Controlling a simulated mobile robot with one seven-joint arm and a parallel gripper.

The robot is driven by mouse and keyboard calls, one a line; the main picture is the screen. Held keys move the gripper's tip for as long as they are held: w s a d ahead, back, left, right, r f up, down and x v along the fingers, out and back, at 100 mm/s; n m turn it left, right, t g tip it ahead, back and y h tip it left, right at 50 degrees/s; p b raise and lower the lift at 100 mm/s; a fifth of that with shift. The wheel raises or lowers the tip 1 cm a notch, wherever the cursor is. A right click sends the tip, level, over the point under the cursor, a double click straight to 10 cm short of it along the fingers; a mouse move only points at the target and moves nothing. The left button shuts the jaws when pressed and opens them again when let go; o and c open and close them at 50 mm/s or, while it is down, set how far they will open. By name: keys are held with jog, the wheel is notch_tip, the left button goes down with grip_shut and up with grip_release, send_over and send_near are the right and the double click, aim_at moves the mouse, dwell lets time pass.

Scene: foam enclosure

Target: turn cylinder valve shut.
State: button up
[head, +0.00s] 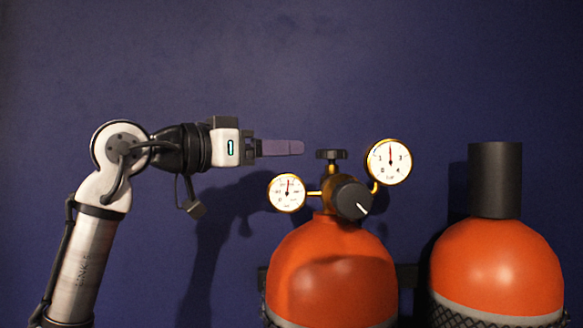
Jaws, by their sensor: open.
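The orange gas cylinder (335,285) stands upright in the lower middle of the head view. On its top is a brass valve with a small black handwheel (331,155). My gripper (302,148) comes in level from the left. Its fingertips end just left of the handwheel, at about its height, with a small gap between them in the picture. The jaws are open and hold nothing. They are seen side-on, so one finger hides the other. How far the fingers are from the wheel in depth I cannot tell.
A regulator with a black knob (352,199) sits below the handwheel, with a left gauge (287,192) and a right gauge (389,162). A second orange cylinder (496,265) with a dark cap (495,180) stands at right. The dark blue wall (300,60) is bare above.

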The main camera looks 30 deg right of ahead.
aim_at(339, 152)
jog(key=d+p, duration=0.3)
jog(key=d, duration=1.1)
jog(key=shift+d+f, duration=0.1)
jog(key=c, duration=1)
jog(key=shift+o, duration=0.2)
jog(key=shift+g+p, duration=0.3)
